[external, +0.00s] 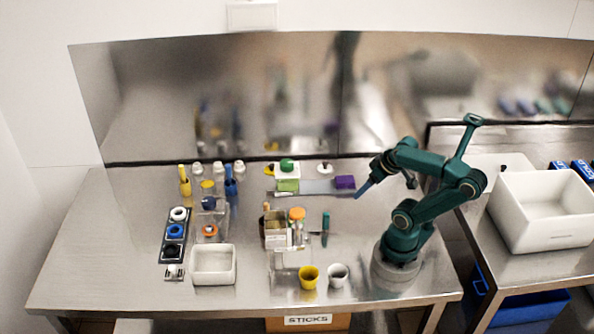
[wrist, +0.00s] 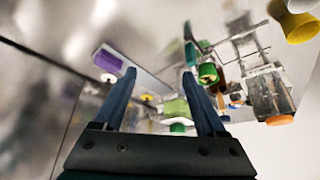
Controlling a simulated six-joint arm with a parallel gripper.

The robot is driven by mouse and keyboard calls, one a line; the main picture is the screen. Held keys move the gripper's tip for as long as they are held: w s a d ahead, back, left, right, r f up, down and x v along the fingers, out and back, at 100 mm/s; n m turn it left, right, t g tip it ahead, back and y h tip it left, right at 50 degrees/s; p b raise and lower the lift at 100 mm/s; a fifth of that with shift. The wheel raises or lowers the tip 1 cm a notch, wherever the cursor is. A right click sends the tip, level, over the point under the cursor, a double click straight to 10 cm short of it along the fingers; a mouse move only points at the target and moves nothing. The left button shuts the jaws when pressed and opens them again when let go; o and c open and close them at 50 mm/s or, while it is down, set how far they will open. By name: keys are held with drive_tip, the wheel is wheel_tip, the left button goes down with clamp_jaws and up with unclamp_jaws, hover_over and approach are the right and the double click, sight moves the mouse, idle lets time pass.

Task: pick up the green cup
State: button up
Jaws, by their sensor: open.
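No plain green cup stands out. In the external view a green piece (external: 288,186) lies at the left end of a flat clear strip with a purple block (external: 345,182) at its right end. It also shows as a green patch (wrist: 177,108) in the wrist view, beyond my fingers. A green-topped white item (external: 287,165) stands behind it. I cannot tell whether either is the cup. My gripper (external: 364,189) is just right of the purple block. In the wrist view its fingers (wrist: 159,74) are apart, with nothing held between them.
A yellow cup (external: 309,279) and a white cup (external: 338,276) stand near the front edge. A dark green stick (external: 325,226), a holder of sticks (external: 277,231) and a white bin (external: 213,265) stand left of my arm. A steel wall (external: 230,110) bounds the back.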

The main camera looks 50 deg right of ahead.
drive_tip(key=w+a+r+m+g+y, duration=0.1)
drive_tip(key=w+a+m+g+y, duration=0.6)
drive_tip(key=m, duration=0.5)
drive_tip(key=w+d+f+m+t+y, duration=0.1)
drive_tip(key=w+f+m+t+y, duration=0.15)
drive_tip(key=w+m+y, duration=0.2)
drive_tip(key=m+t+y, duration=0.2)
drive_tip(key=m, duration=0.2)
approach(290, 224)
drive_tip(key=shift+g, duration=0.25)
drive_tip(key=x, duration=0.6)
drive_tip(key=shift+w+d+f, duration=0.25)
drive_tip(key=shift+w+f, duration=0.1)
drive_tip(key=shift+w, duration=0.05)
